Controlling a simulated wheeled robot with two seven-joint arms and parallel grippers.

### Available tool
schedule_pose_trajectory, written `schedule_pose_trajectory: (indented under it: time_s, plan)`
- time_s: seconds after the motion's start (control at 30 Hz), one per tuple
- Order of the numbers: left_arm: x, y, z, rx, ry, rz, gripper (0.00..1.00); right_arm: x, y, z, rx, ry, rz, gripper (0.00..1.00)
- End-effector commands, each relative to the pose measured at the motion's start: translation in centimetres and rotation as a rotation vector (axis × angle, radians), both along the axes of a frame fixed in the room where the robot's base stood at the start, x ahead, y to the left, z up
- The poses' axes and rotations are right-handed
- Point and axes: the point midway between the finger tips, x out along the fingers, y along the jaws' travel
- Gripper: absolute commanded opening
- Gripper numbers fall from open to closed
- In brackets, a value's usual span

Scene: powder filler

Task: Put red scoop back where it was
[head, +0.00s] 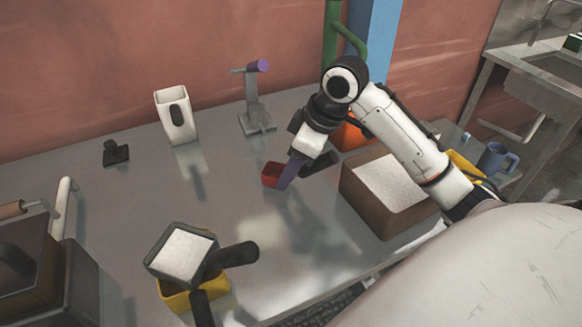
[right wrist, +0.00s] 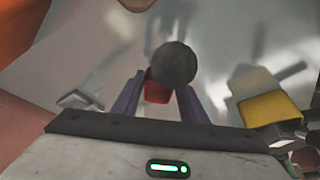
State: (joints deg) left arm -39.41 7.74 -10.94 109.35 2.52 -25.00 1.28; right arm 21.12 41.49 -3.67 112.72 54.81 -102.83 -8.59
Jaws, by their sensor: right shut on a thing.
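The red scoop (head: 271,174) is held above the grey table, left of the large brown box of white powder. My right gripper (head: 287,178) has purple fingers and is shut on the scoop. In the right wrist view, the scoop's dark round handle end (right wrist: 174,63) sits between the fingers, with a bit of red (right wrist: 157,93) showing behind it. The scoop's inside is mostly hidden, so I cannot tell whether it holds powder.
The brown powder box (head: 362,196) stands at the right, near an orange object (head: 350,132). A dark square powder vessel (head: 158,262) and a yellow one (head: 212,284) are at front left. A white container (head: 176,116), a stand (head: 256,112) and a small black object (head: 116,153) stand behind.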

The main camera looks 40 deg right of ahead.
Motion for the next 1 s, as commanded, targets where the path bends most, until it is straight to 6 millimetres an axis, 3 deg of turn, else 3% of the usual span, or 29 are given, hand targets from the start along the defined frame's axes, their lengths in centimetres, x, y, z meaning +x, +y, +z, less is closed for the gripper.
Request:
schedule_pose_trajectory:
  time_s: [0.47,0.5,0.63,1.0]
  plan:
    - [0.24,0.03,-0.07,0.0,-0.005,0.0,0.4,0.03,-0.04,-0.95,-0.001,0.0,0.0,0.11]
    - [0.24,0.03,-0.06,0.0,-0.005,0.0,0.4,0.03,-0.04,-0.98,-0.001,0.0,0.0,0.41]
    - [0.24,0.03,-0.04,0.0,-0.005,0.0,0.4,0.02,-0.03,-0.95,-0.001,0.0,0.0,0.61]
    - [0.23,0.04,-0.03,0.001,-0.004,0.0,0.4,-0.15,-0.15,-0.36,0.0,-0.001,0.0,0.61]
